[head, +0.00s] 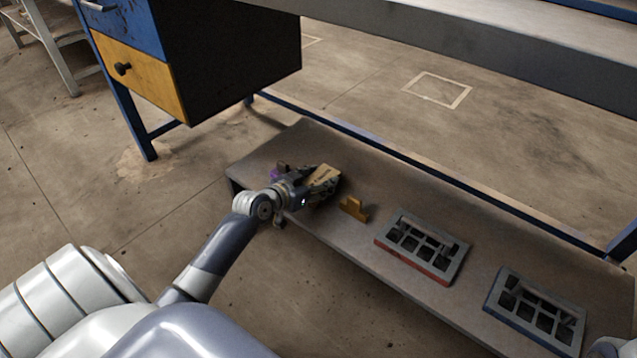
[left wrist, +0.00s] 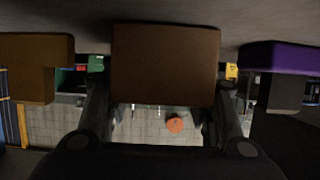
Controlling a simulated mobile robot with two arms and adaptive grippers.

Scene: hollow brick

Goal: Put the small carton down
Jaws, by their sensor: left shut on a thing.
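The small carton (head: 324,175) is a tan-brown box at the left part of the low grey shelf (head: 382,191). My left gripper (head: 312,190) is shut on it. In the left wrist view the carton (left wrist: 166,66) sits between the two fingers, its plain brown face towards the camera. It is close to the shelf surface, which shows as a grey band along the top of that view. I cannot tell whether it touches the shelf. The gripper hides part of the carton in the head view. My right gripper is not in view.
A yellow-orange block (head: 354,208) stands just right of the carton, and a purple thing (head: 276,172) is on its left. Two grey hollow frames, one red-sided (head: 409,262) and one blue-sided (head: 519,330), lie further right. A drawer unit (head: 225,60) hangs above the shelf's left end.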

